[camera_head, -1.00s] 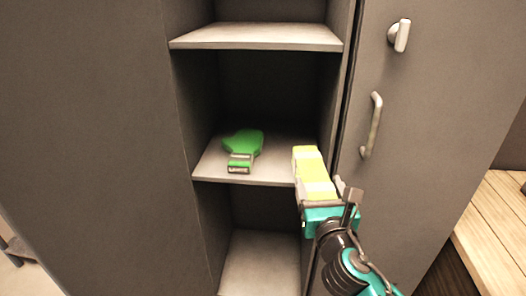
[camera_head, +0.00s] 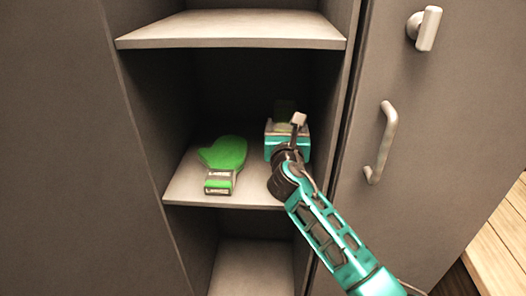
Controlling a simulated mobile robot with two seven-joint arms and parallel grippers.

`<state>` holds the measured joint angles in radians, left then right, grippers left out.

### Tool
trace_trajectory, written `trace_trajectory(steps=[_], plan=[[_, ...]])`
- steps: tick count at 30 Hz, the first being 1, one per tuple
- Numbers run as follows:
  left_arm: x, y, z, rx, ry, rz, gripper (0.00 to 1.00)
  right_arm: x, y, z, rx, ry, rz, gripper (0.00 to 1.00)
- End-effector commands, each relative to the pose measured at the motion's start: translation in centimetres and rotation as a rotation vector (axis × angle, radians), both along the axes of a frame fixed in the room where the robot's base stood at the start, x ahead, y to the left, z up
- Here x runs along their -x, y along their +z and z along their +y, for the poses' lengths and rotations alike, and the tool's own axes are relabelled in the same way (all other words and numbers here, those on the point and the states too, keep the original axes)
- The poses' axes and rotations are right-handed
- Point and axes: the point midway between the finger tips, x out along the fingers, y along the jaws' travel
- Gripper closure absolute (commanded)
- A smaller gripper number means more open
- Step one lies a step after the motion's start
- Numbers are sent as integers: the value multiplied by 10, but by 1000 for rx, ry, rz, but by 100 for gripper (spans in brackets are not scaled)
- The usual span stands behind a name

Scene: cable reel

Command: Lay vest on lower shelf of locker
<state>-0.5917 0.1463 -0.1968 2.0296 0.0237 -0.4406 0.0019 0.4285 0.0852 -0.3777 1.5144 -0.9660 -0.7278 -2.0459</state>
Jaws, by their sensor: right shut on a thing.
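The grey locker stands open in front of me. Its lower shelf (camera_head: 185,191) is the middle board, below an upper shelf (camera_head: 230,30). My right gripper (camera_head: 285,122) reaches in over the right part of the lower shelf, seen from behind. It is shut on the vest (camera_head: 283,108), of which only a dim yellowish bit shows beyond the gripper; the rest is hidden. I cannot tell whether the vest touches the shelf. My left gripper is not in view.
A green glove (camera_head: 225,155) with a labelled cuff lies on the lower shelf, left of my right gripper. The locker floor (camera_head: 252,268) below is bare. A door with a handle (camera_head: 382,142) and a knob (camera_head: 427,28) is at right, and a wooden bench (camera_head: 502,245) beyond it.

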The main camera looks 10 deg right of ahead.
Motion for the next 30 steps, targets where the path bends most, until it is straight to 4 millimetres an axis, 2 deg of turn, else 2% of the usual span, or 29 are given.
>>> trace_trajectory(steps=[1, 10, 15, 18, 25, 26, 30], plan=[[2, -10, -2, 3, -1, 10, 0, 0, -16, 1, 0, 1, 3, 69], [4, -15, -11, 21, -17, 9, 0, 0, -51, 0, 0, 1, 1, 69], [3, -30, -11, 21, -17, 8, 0, 0, -79, 0, -1, 1, 1, 69], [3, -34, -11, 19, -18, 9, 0, 0, -85, 0, 0, 1, -1, 69], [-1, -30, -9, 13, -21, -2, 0, 0, -85, 0, -1, 1, 1, 69], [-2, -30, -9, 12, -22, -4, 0, 0, -87, 0, -2, 1, 3, 23], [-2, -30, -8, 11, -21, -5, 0, 0, -86, 0, -2, 1, 3, 10]])
